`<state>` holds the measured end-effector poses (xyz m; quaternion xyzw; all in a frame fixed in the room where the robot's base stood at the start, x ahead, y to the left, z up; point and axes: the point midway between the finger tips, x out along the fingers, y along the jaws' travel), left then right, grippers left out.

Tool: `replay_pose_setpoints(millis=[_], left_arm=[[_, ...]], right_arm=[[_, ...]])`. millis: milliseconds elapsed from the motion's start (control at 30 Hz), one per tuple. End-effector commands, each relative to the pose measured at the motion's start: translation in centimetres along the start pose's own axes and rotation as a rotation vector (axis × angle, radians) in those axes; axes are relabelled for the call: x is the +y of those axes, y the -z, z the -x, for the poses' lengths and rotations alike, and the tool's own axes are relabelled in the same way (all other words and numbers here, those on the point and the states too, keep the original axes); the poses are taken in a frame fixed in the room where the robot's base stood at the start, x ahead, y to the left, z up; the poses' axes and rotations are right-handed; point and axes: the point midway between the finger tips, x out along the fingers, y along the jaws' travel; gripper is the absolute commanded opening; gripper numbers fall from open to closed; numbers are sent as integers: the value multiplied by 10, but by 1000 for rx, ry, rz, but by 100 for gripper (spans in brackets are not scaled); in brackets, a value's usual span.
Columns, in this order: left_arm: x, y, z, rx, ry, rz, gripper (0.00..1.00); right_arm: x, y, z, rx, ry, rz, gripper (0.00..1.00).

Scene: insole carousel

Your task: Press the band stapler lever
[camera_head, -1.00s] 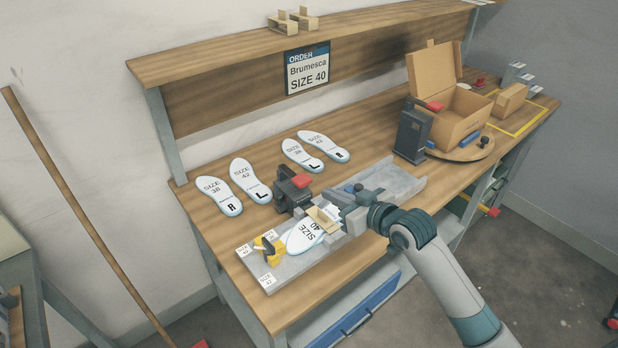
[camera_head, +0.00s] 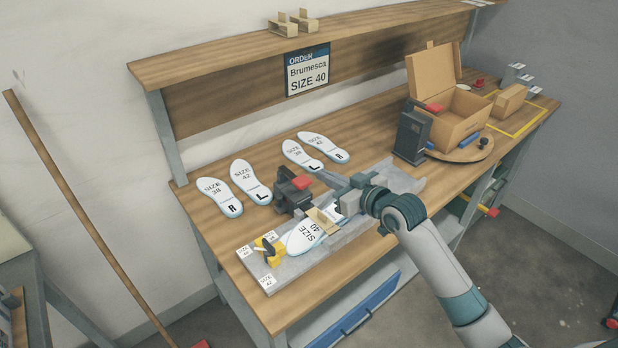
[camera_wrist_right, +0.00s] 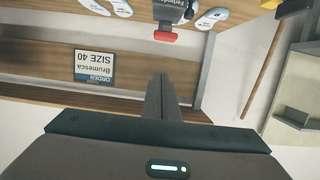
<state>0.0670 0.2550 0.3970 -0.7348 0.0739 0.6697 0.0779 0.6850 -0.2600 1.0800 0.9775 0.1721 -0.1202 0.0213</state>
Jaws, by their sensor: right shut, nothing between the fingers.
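The band stapler (camera_head: 290,196) is a dark block with a red lever (camera_head: 302,182) on top, standing at the back edge of the grey fixture. My right gripper (camera_head: 322,175) is shut and empty. Its fingertips point left, close to the right of the red lever in the head view; I cannot tell whether they touch. In the right wrist view the shut fingers (camera_wrist_right: 162,88) lie below the red lever (camera_wrist_right: 165,36) with a gap in the picture. A white SIZE 40 insole (camera_head: 304,236) with a cardboard band (camera_head: 322,217) lies on the fixture. My left gripper is not in view.
The grey fixture (camera_head: 278,277) carries a yellow clamp (camera_head: 267,247) at its left end. Several labelled insoles (camera_head: 219,196) lie behind it.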

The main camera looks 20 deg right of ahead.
Motion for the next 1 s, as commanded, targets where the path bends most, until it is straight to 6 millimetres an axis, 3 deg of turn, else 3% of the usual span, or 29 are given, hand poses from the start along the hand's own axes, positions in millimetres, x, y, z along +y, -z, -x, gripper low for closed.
replay_pose_setpoints(millis=[500,700,1000], left_arm=[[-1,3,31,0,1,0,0],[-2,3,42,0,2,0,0],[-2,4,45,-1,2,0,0]], right_arm=[[0,3,-76,0,-1,-2,0],[0,-25,-82,-3,0,-2,0],[0,-39,-85,0,0,-1,0]])
